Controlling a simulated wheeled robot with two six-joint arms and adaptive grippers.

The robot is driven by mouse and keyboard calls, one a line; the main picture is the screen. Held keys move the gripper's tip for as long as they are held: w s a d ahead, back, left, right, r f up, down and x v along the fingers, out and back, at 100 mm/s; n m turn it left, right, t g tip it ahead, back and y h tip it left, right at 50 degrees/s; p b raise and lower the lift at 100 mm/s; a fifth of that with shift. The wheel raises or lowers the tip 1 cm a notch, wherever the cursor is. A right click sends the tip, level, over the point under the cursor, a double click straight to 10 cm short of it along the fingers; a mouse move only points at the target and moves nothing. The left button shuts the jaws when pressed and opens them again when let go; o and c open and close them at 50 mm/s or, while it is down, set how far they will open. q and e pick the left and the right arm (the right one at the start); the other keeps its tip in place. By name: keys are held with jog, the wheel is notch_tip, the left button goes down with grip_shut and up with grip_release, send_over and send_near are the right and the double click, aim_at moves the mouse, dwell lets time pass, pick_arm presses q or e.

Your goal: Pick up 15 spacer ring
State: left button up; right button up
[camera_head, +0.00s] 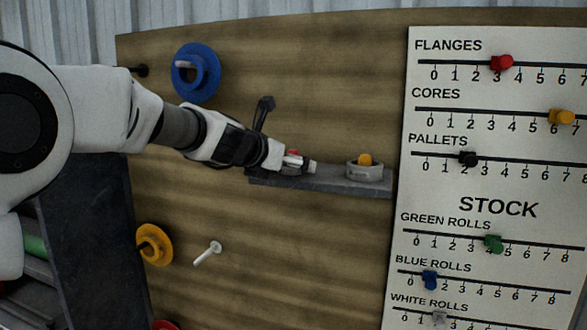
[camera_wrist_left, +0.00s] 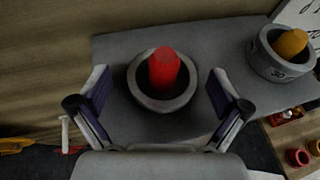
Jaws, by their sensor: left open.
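A grey spacer ring (camera_wrist_left: 163,104) stands on the grey shelf (camera_head: 325,181) around a red peg (camera_wrist_left: 164,68). No number shows on this ring, so I cannot read whether it is the 15. A second grey ring (camera_wrist_left: 271,67), marked 30, sits around a yellow-orange peg (camera_wrist_left: 291,43) to the right; it also shows in the head view (camera_head: 364,172). My left gripper (camera_head: 297,163) is open at the shelf's left part. In the left wrist view its fingers (camera_wrist_left: 159,92) stand on both sides of the red-peg ring, with gaps. The fingers mostly hide that ring in the head view.
The shelf is fixed to a wooden board (camera_head: 300,70). A blue flanged ring (camera_head: 207,70) and a yellow one (camera_head: 159,245) hang at left. A white peg (camera_head: 207,253) juts out below. A white stock chart (camera_head: 497,185) with sliders is at right.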

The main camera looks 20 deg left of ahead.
pick_arm(q)
jog(key=shift+s+r, duration=0.15)
jog(key=shift+s, duration=0.1)
jog(key=shift+c, duration=0.7)
jog(key=shift+s+d, duration=0.1)
jog(key=shift+s, duration=0.1)
jog(key=c, duration=0.5)
jog(key=shift+r, duration=0.1)
jog(key=c, duration=0.6)
jog(key=shift+w, duration=0.1)
jog(key=shift+c, duration=0.6)
